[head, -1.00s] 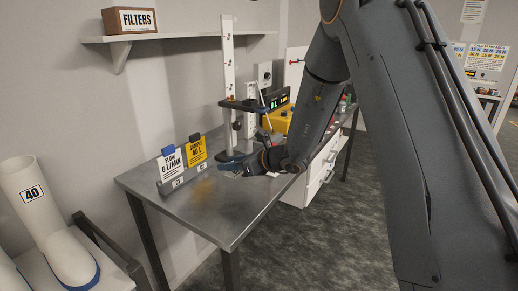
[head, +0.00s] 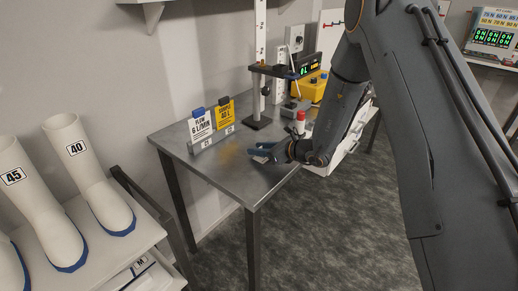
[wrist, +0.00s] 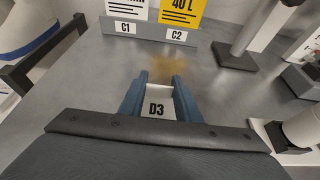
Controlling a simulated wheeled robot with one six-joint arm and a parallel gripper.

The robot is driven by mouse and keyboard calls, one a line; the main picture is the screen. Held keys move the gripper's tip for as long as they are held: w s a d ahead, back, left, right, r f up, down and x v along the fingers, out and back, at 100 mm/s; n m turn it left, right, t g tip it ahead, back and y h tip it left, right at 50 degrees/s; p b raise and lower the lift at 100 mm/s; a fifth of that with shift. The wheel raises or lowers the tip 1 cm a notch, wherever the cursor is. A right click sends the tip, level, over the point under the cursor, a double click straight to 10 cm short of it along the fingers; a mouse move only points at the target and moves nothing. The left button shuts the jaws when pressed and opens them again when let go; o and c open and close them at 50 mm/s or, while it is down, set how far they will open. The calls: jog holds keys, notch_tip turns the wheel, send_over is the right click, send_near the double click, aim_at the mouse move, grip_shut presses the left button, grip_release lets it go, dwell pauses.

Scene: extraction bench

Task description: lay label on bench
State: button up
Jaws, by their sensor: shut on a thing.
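A white label marked D3 (wrist: 157,108) sits between the two blue fingers of my gripper (wrist: 160,84) in the wrist view. In the head view my gripper (head: 264,152) is over the front right part of the grey metal bench (head: 225,172), with a small white part of the label (head: 261,159) showing at its fingertips. The fingers are shut on the label. The label is at or close above the bench top; I cannot tell whether it touches.
A stand (head: 261,60) rises behind my gripper. White boots (head: 92,185) stand left.

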jog(key=shift+f, duration=0.15)
jog(key=o, duration=1)
